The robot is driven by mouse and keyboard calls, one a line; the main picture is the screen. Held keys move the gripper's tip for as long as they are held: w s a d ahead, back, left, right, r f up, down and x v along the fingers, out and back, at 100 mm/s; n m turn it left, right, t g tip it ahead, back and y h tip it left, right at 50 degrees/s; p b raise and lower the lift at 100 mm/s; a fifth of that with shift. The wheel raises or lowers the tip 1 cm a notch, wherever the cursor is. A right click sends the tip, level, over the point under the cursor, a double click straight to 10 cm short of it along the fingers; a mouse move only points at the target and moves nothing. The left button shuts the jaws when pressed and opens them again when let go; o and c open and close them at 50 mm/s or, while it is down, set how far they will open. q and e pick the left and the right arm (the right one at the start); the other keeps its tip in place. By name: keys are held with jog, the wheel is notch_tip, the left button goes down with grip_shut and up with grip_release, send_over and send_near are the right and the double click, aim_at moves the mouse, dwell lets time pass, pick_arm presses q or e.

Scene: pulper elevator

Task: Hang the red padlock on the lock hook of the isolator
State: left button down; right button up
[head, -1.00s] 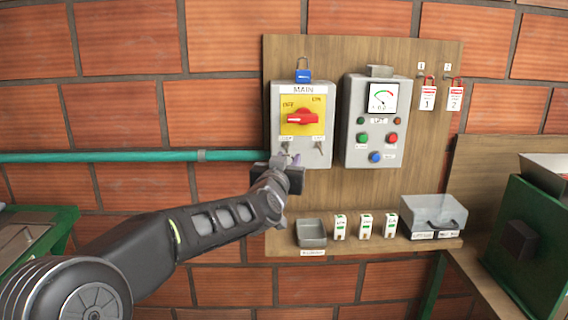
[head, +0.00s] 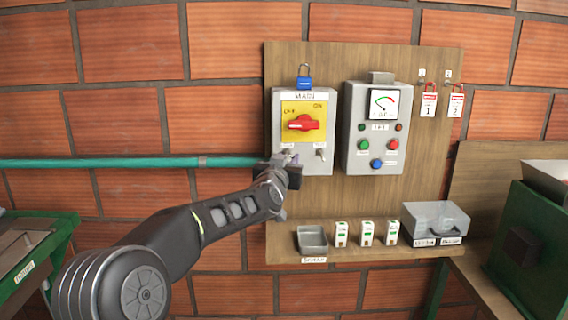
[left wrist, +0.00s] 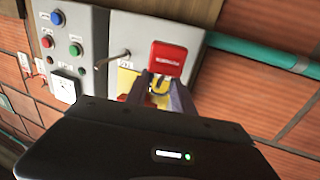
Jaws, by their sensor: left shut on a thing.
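The isolator (head: 328,112) is a grey box with a yellow plate and a red handle (head: 304,123) lying roughly horizontal. Two small metal pegs stick out low on its front; the right one (head: 320,154) is clear, and the left one is largely hidden by my gripper. My left gripper (head: 288,161) is at the lower left of the isolator. In the left wrist view, which is upside down, its fingers (left wrist: 160,92) are shut on the shackle of the red padlock (left wrist: 168,58). The padlock is hidden in the head view. I cannot tell whether its shackle touches a hook.
A blue padlock (head: 304,83) is on top of the isolator. A control box (head: 375,150) with a gauge stands to its right. Two red-topped tags (head: 429,100) hang further right.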

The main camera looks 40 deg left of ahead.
pick_arm(q)
jog(key=shift+w+a+f+b, duration=0.45)
jog(key=shift+w, duration=0.1)
dwell(0.4)
jog(key=c, duration=1)
grip_release()
jog(key=shift+s+d+f, duration=0.1)
jog(key=shift+s+d, duration=0.05)
jog(key=shift+s, duration=0.2)
jog(key=b+v, duration=0.2)
jog(key=v, duration=0.5)
